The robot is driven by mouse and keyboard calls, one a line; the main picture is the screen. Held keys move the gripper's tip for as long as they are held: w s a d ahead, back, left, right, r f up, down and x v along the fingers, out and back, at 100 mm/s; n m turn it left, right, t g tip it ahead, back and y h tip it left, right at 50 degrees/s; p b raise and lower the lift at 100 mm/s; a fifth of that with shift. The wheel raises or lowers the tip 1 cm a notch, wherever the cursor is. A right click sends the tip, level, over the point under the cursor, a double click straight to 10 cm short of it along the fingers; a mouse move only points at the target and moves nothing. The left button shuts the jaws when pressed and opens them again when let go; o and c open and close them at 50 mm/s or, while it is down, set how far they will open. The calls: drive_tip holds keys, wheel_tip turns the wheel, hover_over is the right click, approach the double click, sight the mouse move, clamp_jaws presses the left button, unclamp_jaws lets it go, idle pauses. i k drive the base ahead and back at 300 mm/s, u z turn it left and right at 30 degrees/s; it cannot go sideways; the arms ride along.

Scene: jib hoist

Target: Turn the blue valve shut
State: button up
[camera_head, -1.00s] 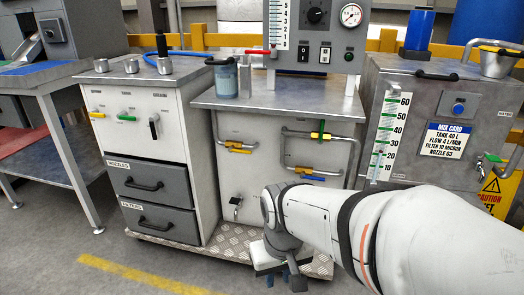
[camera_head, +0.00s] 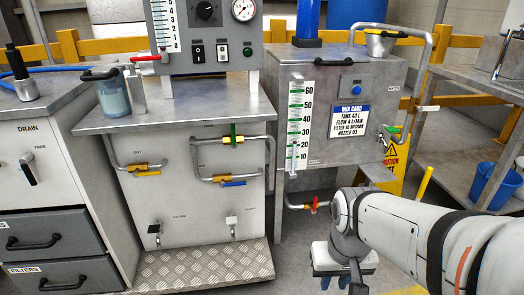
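The blue valve (camera_head: 232,184) is a small blue lever handle on the lower pipe run at the right of the grey cabinet's front panel. Its handle lies level, in line with the pipe, beside a yellow valve body. My gripper (camera_head: 332,281) hangs low at the right of the head view, in front of the floor and well to the lower right of the valve. It points down and touches nothing I can see. Its two bluish fingertips show apart, with nothing seen between them.
A green-handled valve (camera_head: 233,134) sits just above the blue one, a yellow-handled valve (camera_head: 146,173) to its left. A red-handled valve (camera_head: 313,206) is on a pipe under the mix tank (camera_head: 310,70). A checkered footplate (camera_head: 200,268) juts out below the panel.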

sight(236, 184)
drive_tip(key=z, duration=0.1)
drive_tip(key=i, duration=1)
